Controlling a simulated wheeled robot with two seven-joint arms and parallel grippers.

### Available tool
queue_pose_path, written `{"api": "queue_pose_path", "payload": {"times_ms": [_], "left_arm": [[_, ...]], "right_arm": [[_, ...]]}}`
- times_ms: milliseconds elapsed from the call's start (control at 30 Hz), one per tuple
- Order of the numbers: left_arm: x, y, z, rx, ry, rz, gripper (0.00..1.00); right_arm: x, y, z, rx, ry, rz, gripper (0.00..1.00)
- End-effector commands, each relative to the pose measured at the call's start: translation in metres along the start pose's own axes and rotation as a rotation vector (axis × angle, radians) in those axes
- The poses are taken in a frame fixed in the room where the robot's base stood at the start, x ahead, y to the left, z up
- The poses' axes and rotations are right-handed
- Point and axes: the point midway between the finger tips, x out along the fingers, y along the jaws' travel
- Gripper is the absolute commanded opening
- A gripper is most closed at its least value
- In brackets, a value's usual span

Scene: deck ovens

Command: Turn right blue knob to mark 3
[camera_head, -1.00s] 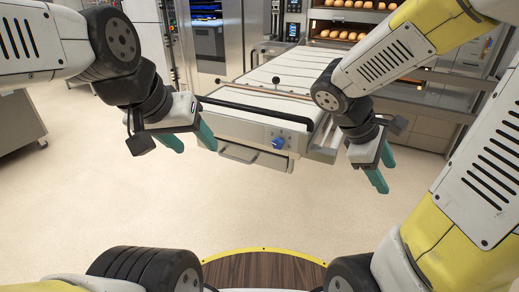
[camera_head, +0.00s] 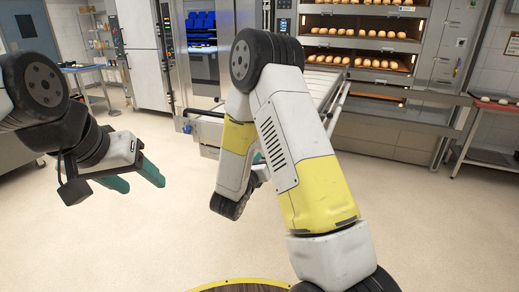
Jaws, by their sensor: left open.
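My right gripper is almost wholly hidden behind my own yellow and white arm links. Only a sliver of teal (camera_head: 258,158) shows there, so its jaws cannot be read.
Deck ovens with rows of bread (camera_head: 365,40) stand behind the machine. A steel cabinet (camera_head: 146,55) stands at the back left, a table with bread (camera_head: 492,105) at the right. The pale floor (camera_head: 430,230) is clear in front.

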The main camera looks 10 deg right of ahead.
Motion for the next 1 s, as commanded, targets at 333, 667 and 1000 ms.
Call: {"api": "queue_pose_path", "payload": {"times_ms": [333, 667, 1000], "left_arm": [[0.000, 0.000, 0.000, 0.000, 0.000, 0.000, 0.57], [0.000, 0.000, 0.000, 0.000, 0.000, 0.000, 0.57], [0.000, 0.000, 0.000, 0.000, 0.000, 0.000, 0.57]], "right_arm": [[0.049, -0.001, 0.000, 0.003, 0.001, -0.003, 0.55], [0.054, -0.001, 0.000, 0.001, 0.001, -0.002, 0.55], [0.054, -0.001, 0.000, 0.002, 0.001, -0.002, 0.00]]}}
